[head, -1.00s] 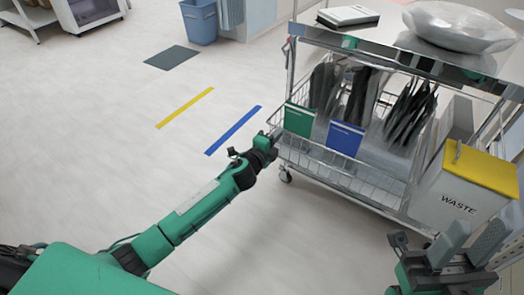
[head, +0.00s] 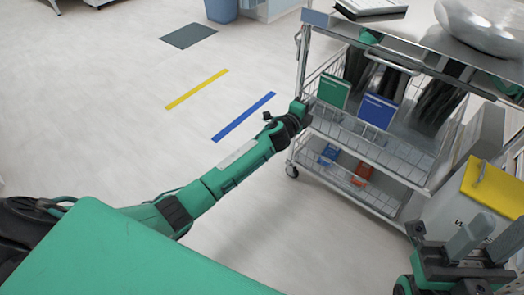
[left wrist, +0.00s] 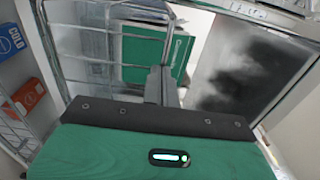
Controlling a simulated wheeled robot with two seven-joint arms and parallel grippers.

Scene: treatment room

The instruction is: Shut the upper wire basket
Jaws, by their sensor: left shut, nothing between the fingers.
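The upper wire basket (head: 385,153) is in the trolley under the steel top. My left gripper (head: 302,110) is at the basket's front left corner. In the left wrist view its shut, empty fingers (left wrist: 161,86) are close to the basket wires (left wrist: 85,45); contact is unclear. My right gripper (head: 488,240) is open and empty at the lower right, in front of the waste bin.
The lower basket (head: 345,178) holds a blue pack (head: 329,154) and a red pack (head: 362,173). A yellow-lidded waste bin (head: 494,188) stands right of the baskets. A basin (head: 485,25) is on top. The floor left of the trolley is clear.

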